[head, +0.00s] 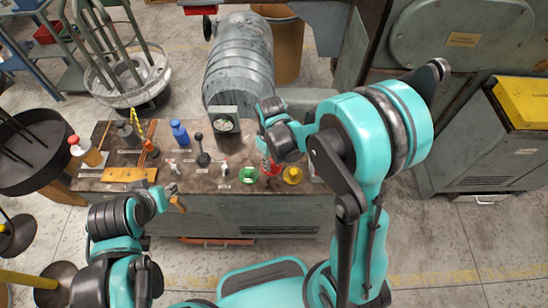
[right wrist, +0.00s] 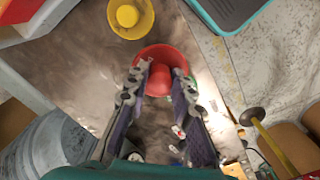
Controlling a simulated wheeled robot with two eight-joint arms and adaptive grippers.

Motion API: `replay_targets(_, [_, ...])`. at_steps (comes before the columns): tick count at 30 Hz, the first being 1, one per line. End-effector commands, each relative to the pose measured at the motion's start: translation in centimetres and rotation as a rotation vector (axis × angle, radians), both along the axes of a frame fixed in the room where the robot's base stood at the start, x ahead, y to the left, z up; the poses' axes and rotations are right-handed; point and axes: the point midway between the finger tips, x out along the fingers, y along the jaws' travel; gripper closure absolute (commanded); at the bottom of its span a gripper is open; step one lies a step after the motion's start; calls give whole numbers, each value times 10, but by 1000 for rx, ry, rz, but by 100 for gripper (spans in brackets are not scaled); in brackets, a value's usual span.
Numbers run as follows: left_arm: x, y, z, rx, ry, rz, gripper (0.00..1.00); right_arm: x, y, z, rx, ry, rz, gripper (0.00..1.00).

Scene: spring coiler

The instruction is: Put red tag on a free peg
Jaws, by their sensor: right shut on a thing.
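The red tag (right wrist: 160,55) shows in the right wrist view as a round red piece between the fingertips of my right gripper (right wrist: 160,82), which is shut on it. In the head view the red tag (head: 270,165) shows below my right gripper (head: 270,158), over the right part of the workbench. A round green piece (head: 249,175) lies to its left and a round yellow piece (head: 292,175) to its right. The yellow piece (right wrist: 128,17) also shows in the wrist view. My left gripper (head: 172,192) is near the bench's front left edge; its jaw state is unclear. I cannot make out a free peg.
The workbench (head: 205,190) carries a blue bottle (head: 180,133), a dial gauge box (head: 224,121), a black-knobbed lever (head: 202,150) and an orange bottle (head: 85,152). A cabinet (head: 490,140) stands at the right.

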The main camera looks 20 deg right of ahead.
Motion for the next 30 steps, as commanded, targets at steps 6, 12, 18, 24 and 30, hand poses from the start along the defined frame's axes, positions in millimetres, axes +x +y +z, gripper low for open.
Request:
replay_targets(6, [0, 0, -13, 0, 0, 0, 60, 0, -1, -16, 0, 0, -3, 100])
replay_targets(12, [0, 0, -28, 0, 0, 0, 60, 0, -1, -36, 0, 0, -4, 100])
replay_targets(18, [0, 0, -43, 0, 0, 0, 60, 0, -1, -55, 0, 0, -5, 100])
replay_targets(24, [0, 0, -50, 0, 0, 0, 60, 0, -1, -62, 0, 0, -5, 100])
replay_targets(30, [0, 0, -49, 0, 0, 0, 60, 0, -1, -61, 0, 0, -5, 100])
